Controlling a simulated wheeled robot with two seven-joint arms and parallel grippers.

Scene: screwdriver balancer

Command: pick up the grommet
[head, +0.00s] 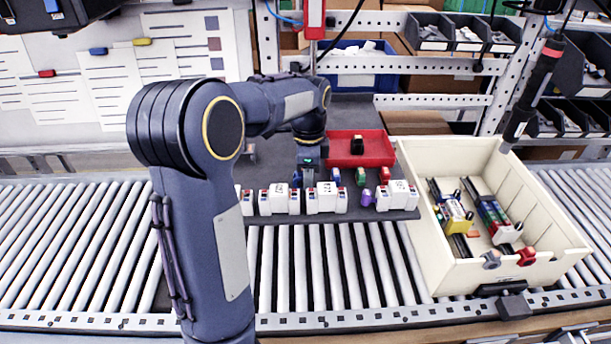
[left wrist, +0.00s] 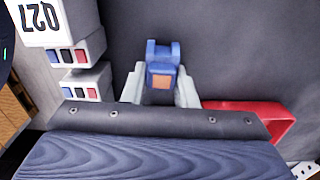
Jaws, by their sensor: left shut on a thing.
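The grommet (left wrist: 163,52) appears to be the small blue piece with an orange square on its face, in the left wrist view. My left gripper (left wrist: 160,90) is shut on it, with one pale finger on each side. The grommet stands out past the fingertips against a dark grey surface. In the head view my left gripper (head: 308,178) points down over the dark board, behind the row of white blocks. The piece in it cannot be made out there. My right gripper is in neither view.
White blocks (head: 326,198) stand along the board's front edge. A red tray (head: 378,143) lies behind, with small coloured pieces before it. A cream crate (head: 450,272) holding assembled parts stands at right. A screwdriver (head: 535,85) hangs above it. Conveyor rollers (head: 330,270) run in front.

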